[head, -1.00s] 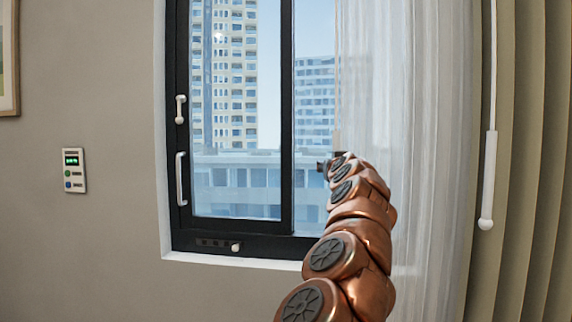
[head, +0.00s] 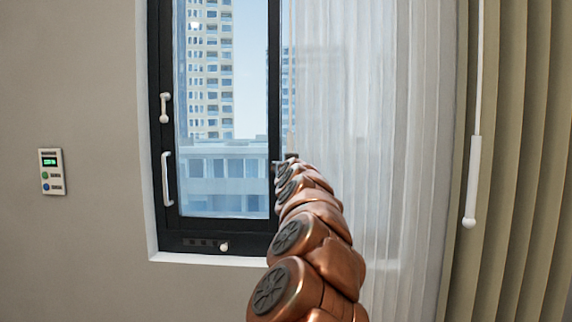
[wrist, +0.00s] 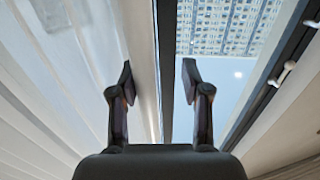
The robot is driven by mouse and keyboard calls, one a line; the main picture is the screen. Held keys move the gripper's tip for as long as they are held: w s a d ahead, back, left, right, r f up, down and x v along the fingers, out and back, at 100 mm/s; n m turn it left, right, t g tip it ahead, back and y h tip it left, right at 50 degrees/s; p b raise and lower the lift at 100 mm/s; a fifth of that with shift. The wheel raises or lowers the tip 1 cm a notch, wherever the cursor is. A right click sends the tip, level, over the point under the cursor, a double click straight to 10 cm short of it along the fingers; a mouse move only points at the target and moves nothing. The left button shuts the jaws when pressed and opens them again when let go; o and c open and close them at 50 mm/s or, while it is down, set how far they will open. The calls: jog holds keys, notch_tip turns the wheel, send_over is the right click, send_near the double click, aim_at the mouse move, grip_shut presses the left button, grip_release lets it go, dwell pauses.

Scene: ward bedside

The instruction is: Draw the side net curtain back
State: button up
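The side net curtain (head: 345,110) is sheer and white. It hangs over the right part of the window in the head view, its left edge close to the dark middle upright. My gripper (head: 287,160) is at that edge, small and partly hidden by my arm. In the wrist view, the net curtain (wrist: 50,80) fills the left side. My gripper (wrist: 158,82) has its two fingers apart, with the curtain's pale edge strip (wrist: 142,50) showing between them, nearer the left finger. I cannot tell whether either finger touches it.
The dark-framed window (head: 162,200) has white handles on its left side. A heavy beige curtain (head: 520,150) hangs at the right, with a white wand (head: 472,180) in front. A small control panel (head: 51,171) is on the bare wall at the left.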

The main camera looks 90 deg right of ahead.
jog(key=shift+w, duration=0.15)
jog(key=shift+a, duration=0.15)
jog(key=s+a+b, duration=0.1)
jog(key=a+b, duration=0.4)
jog(key=a, duration=0.3)
jog(key=shift+s+a, duration=0.2)
jog(key=shift+a, duration=0.1)
dwell(0.8)
jog(key=shift+f+b, duration=0.1)
jog(key=shift+b, duration=0.4)
jog(key=shift+w, duration=0.1)
